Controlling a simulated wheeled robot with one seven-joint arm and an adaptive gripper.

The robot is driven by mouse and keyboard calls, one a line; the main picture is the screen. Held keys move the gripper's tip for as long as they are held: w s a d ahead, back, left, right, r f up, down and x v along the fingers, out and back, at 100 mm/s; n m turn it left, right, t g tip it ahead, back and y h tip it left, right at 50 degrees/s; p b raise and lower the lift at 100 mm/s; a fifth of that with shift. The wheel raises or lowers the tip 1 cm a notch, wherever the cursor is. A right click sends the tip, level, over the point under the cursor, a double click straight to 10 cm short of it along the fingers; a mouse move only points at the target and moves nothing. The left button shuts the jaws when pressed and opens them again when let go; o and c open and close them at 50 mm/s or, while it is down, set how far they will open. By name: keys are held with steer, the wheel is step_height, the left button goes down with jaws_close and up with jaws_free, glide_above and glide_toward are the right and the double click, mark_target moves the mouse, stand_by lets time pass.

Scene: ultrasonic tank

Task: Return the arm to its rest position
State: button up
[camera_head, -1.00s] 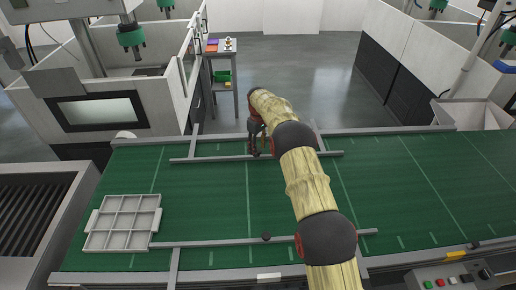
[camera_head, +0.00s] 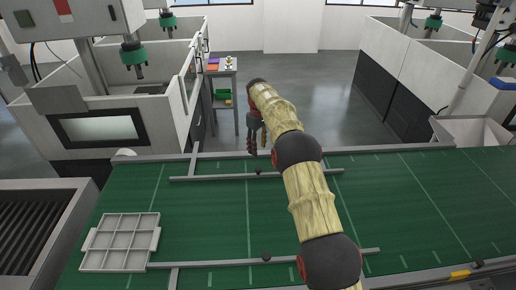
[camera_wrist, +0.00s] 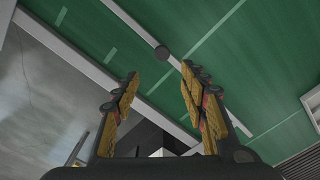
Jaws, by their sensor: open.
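My arm (camera_head: 305,182) reaches from the lower right of the head view out over the green conveyor, bent downward at its far end. My gripper (camera_head: 256,153) hangs near the conveyor's far rail, fingers pointing down. In the wrist view my gripper (camera_wrist: 160,90) has its two yellow-padded fingers spread apart with nothing between them. The green belt and a grey rail lie beyond the fingertips.
The green conveyor (camera_head: 215,215) has metal guide rails (camera_head: 215,178) along it. A grey compartment tray (camera_head: 121,241) lies at its left. White machine enclosures (camera_head: 110,90) stand behind on both sides. A small shelf (camera_head: 221,78) and open floor (camera_head: 310,85) lie between them.

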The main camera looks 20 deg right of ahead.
steer(key=f, duration=0.1)
steer(key=s+f+m, duration=0.1)
steer(key=f, duration=0.1)
steer(key=s+f+m, duration=0.1)
steer(key=f, duration=0.1)
steer(key=shift+f, duration=0.1)
steer(key=s+a+r+m+t+b, duration=0.1)
steer(key=s+r+b, duration=0.3)
steer(key=s, duration=1.3)
steer(key=s+a+r+m+t+b, duration=0.2)
steer(key=s+r+b, duration=0.2)
steer(key=s, duration=1.4)
steer(key=s+a+r+m+t+b, duration=0.1)
steer(key=s+r+t+b, duration=0.1)
steer(key=s, duration=1.5)
steer(key=shift+s+a+r+m+t+b, duration=0.2)
steer(key=shift+r+m+t+b, duration=0.15)
steer(key=shift+r+b, duration=0.65)
